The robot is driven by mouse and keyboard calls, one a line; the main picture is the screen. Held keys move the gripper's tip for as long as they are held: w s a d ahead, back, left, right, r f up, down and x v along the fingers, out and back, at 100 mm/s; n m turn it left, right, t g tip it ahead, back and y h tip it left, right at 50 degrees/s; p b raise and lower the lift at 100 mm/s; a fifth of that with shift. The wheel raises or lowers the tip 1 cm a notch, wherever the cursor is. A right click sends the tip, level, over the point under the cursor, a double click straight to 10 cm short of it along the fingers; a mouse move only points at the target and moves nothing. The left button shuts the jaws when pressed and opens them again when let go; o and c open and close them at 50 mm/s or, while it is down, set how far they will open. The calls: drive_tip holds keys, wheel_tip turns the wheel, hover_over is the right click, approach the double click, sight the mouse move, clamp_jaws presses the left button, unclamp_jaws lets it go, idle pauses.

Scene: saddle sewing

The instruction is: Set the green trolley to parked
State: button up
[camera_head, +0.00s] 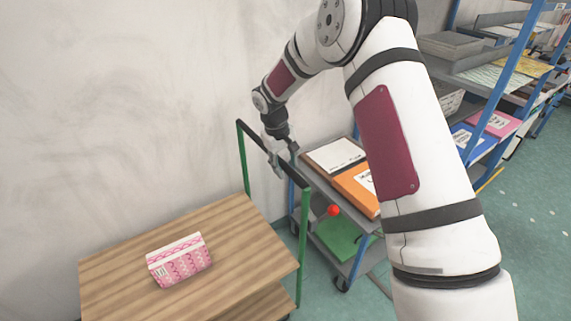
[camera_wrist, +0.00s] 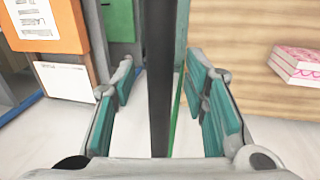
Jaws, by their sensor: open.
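The green trolley (camera_head: 225,228) stands at lower left in the head view, with a wood-grain top and green uprights. Its black handle bar (camera_head: 248,132) runs across the top of the uprights. My gripper (camera_head: 278,162) is at this bar, around its middle. In the wrist view the dark bar (camera_wrist: 161,60) passes between my open fingers (camera_wrist: 166,90), with a gap visible on each side. The wood-grain top (camera_wrist: 245,70) also shows there at right. I cannot make out any park marking or brake.
A pink patterned box (camera_head: 180,262) lies on the trolley top. A grey trolley beyond the handle carries an orange binder (camera_head: 356,187) and a white-labelled folder (camera_head: 335,155). A red ball (camera_head: 334,210) shows near it. Blue-framed shelves (camera_head: 505,75) stand at right; a wall is behind.

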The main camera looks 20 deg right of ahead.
clamp_jaws()
drive_tip(key=shift+a, duration=0.1)
